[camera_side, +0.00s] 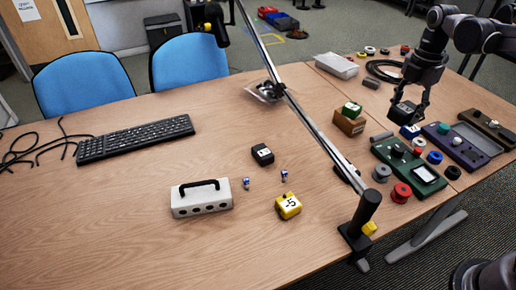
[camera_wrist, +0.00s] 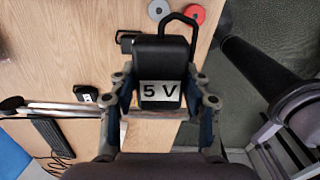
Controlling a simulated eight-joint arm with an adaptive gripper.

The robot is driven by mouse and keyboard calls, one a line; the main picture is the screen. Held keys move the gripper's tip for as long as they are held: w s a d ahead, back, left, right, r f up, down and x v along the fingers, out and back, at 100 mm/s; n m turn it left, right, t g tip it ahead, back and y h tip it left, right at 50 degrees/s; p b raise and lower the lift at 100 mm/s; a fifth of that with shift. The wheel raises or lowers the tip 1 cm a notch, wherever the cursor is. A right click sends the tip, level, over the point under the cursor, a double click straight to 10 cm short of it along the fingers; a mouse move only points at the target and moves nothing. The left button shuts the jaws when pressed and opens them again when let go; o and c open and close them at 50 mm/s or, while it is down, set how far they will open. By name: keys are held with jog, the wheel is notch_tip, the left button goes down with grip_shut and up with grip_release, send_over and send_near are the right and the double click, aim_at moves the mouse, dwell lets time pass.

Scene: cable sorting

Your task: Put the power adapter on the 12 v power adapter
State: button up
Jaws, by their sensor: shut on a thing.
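My gripper (camera_side: 408,98) is at the right of the side view, above the far right part of the table. It is shut on a black power adapter (camera_side: 403,113). In the wrist view the adapter (camera_wrist: 160,60) sits between the two fingers and its white label reads "5 V". Its black cable (camera_wrist: 190,22) loops out at the top. A small black box (camera_side: 262,154) with a white label lies near the middle of the table; its label is too small to read. I cannot tell which thing is the 12 V adapter.
A green box (camera_side: 351,110) rests on a brown box (camera_side: 348,127). A green device (camera_side: 405,166), a purple device (camera_side: 455,145) and several spools lie at the right. A metal pole crosses the middle.

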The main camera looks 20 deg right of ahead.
jog(key=d, duration=0.1)
jog(key=d+m, duration=0.1)
jog(key=d, duration=0.1)
jog(key=shift+s+d+f+m, duration=0.1)
jog(key=shift+s+m, duration=0.2)
jog(key=shift+s, duration=0.05)
notch_tip(320, 180, down, 11)
jog(key=w+a+f, duration=0.2)
jog(key=a, duration=0.1)
jog(key=w+a+f, duration=0.2)
jog(key=a, duration=0.1)
jog(key=w+a+f, duration=0.3)
jog(key=a, duration=0.1)
jog(key=shift+f, duration=1.95)
jog(key=shift+f, duration=0.1)
jog(key=o, duration=1.2)
jog(key=shift+o, duration=0.2)
